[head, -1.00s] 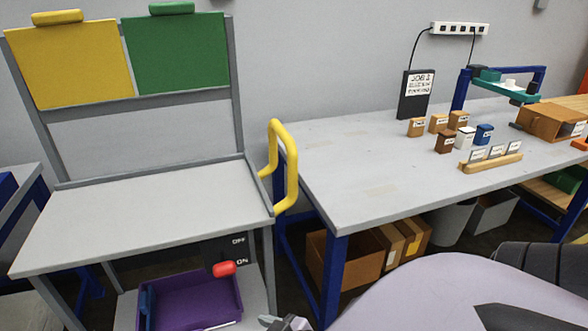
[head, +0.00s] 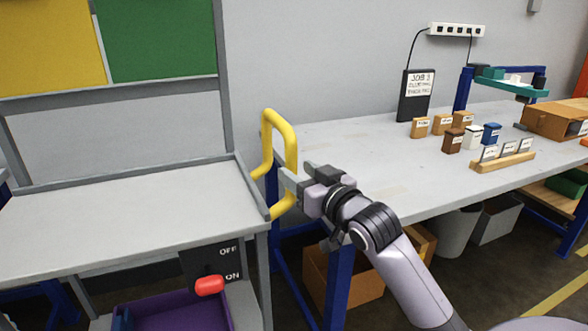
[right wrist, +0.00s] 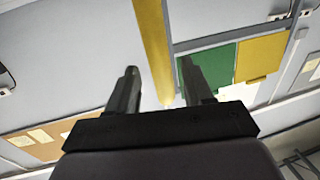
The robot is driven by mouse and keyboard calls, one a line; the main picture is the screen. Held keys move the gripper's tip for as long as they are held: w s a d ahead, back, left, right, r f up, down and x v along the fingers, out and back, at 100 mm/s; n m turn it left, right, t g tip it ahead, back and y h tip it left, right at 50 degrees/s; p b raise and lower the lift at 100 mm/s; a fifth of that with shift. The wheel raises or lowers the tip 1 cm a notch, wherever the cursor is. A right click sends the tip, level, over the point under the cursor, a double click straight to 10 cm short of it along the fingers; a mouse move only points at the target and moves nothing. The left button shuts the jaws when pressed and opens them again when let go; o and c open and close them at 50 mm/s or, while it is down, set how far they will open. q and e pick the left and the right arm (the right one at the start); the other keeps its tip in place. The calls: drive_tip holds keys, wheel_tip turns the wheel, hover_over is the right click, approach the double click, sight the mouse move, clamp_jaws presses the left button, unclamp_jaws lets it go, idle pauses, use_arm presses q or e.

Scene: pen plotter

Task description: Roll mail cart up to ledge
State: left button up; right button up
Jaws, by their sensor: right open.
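The mail cart has a grey top (head: 120,220), an upright back frame and a yellow loop handle (head: 284,138) at its right side. My right gripper (head: 298,175) is open beside the lower part of the handle, with its fingers pointing at it. In the right wrist view, the yellow handle bar (right wrist: 150,40) shows beyond and between the open fingertips (right wrist: 158,68); I cannot tell whether they touch it. A red lever (head: 210,285) on the cart's dark panel sits near the ON mark. My left gripper is not in view. I cannot tell which edge is the ledge.
A grey worktable (head: 370,195) with blue legs stands close to the cart's right, carrying small labelled boxes, a wooden card holder (head: 503,162) and a black sign (head: 416,95). A purple bin (head: 175,312) sits under the cart top. Cardboard boxes and a grey bin (head: 459,232) stand below the table.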

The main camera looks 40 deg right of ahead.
sight(294, 170)
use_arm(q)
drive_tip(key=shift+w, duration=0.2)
use_arm(e)
drive_tip(key=shift+w, duration=1.7)
clamp_jaws()
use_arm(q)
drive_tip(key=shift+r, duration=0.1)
